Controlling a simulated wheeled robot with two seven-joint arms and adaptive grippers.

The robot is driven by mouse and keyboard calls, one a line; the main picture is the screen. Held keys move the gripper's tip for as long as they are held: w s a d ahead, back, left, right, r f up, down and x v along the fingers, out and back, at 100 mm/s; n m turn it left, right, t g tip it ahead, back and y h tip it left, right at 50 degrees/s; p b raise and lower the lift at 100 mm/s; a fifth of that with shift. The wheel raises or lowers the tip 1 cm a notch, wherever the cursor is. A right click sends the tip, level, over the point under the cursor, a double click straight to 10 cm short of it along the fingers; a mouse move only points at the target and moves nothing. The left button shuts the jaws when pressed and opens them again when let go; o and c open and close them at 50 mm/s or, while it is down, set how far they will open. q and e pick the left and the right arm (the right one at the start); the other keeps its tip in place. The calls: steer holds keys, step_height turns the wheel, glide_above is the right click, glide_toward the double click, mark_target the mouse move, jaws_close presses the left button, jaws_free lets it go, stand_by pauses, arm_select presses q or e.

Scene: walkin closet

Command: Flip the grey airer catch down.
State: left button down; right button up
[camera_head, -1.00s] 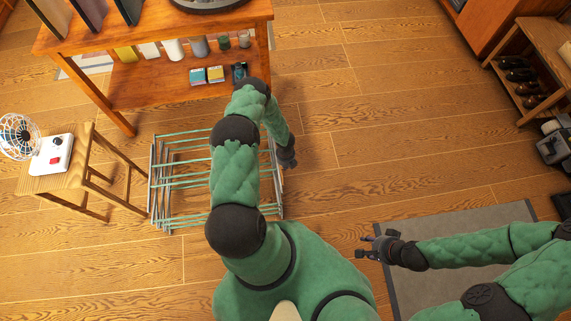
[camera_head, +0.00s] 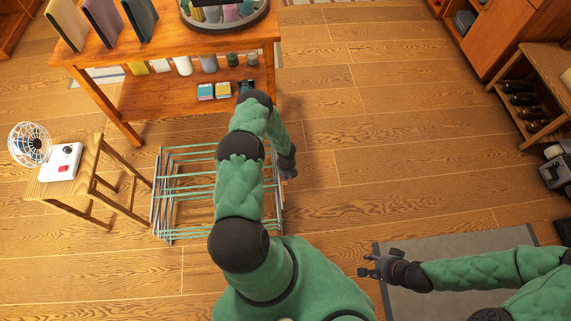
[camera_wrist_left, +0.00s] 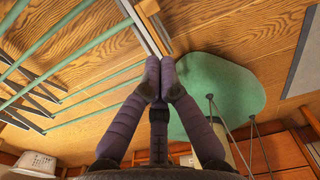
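The airer (camera_head: 161,200), a low rack of green rods on a grey frame, stands on the wood floor, partly hidden by my left arm. Its rods (camera_wrist_left: 75,65) and a grey frame bar (camera_wrist_left: 140,25) show in the left wrist view. I cannot clearly tell the grey catch from the frame. My left gripper (camera_head: 289,172) is at the airer's right side. In the left wrist view its fingertips (camera_wrist_left: 160,72) are together with nothing seen between them, just below the end of the grey bar; contact is unclear.
A wooden table (camera_head: 130,95) with a lower shelf of jars and boxes stands behind the airer. A stool (camera_head: 88,165) with a small fan (camera_head: 30,145) is at the left. A shoe rack (camera_head: 540,95) is at the right. The floor right of the airer is clear.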

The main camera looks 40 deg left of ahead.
arm_select(q)
steer(key=w+a+f+b, duration=0.1)
steer(key=w+a+f, duration=0.1)
steer(key=w+a, duration=0.2)
steer(key=shift+w+a+f+b, duration=0.2)
steer(key=shift+w+a+b, duration=0.15)
steer(key=shift+a, duration=0.45)
steer(key=shift+d, duration=0.1)
steer(key=s+d+r+m, duration=0.1)
steer(key=d+r+m, duration=0.3)
steer(key=d+m, duration=0.3)
steer(key=s+d+r+m+t, duration=0.1)
steer(key=s+d+r+m, duration=0.3)
steer(key=m, duration=0.6)
steer(key=w+d+r+m, duration=0.1)
steer(key=d+r+m, duration=0.2)
steer(key=d+m, duration=0.45)
steer(key=s+d+r+m+h, duration=0.2)
steer(key=s+d+r+m, duration=0.3)
steer(key=d+m, duration=0.3)
steer(key=s+d+r+m+h, duration=0.1)
steer(key=s+d+r+m, duration=0.5)
steer(key=m, duration=0.5)
steer(key=s+d, duration=0.1)
steer(key=d, duration=0.1)
steer(key=shift+s+d+r+h, duration=0.2)
steer(key=shift+d+r+h, duration=0.05)
steer(key=shift+d+h, duration=0.15)
steer(key=shift+a, duration=0.15)
